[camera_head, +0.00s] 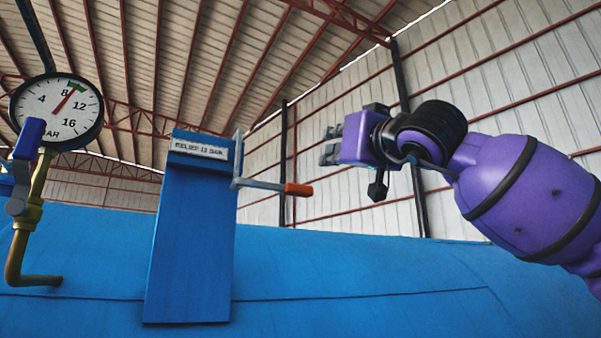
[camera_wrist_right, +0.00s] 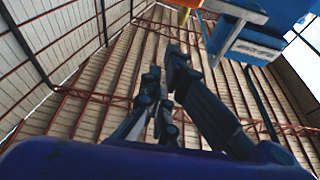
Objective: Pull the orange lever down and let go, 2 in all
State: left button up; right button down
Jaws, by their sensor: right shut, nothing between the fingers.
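The orange lever (camera_head: 298,189) is an orange grip on a grey metal arm. It sticks out to the right, nearly level, from the top of a blue upright plate (camera_head: 190,250) labelled "RELIEF 12 BAR". In the right wrist view the lever's grey arm (camera_wrist_right: 236,11) shows at the top, with a bit of orange beside it. My right gripper (camera_head: 328,145) is shut and empty. In the head view it appears above and to the right of the orange grip, apart from it. Its fingers (camera_wrist_right: 165,95) also show in the right wrist view. My left gripper is not in view.
A round gauge (camera_head: 57,111) with a red needle near 8 and a green mark stands at the left on a yellow-brown pipe (camera_head: 25,245) with a blue-handled valve (camera_head: 28,140). The large blue vessel (camera_head: 370,270) fills the bottom. The air around the lever looks clear.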

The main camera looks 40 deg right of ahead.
jog(key=w+d+p, duration=0.2)
jog(key=w+p, duration=0.2)
jog(key=w, duration=0.5)
jog(key=shift+d+f, duration=0.3)
jog(key=shift+d, duration=0.1)
dwell(1.0)
jog(key=shift+f, duration=0.1)
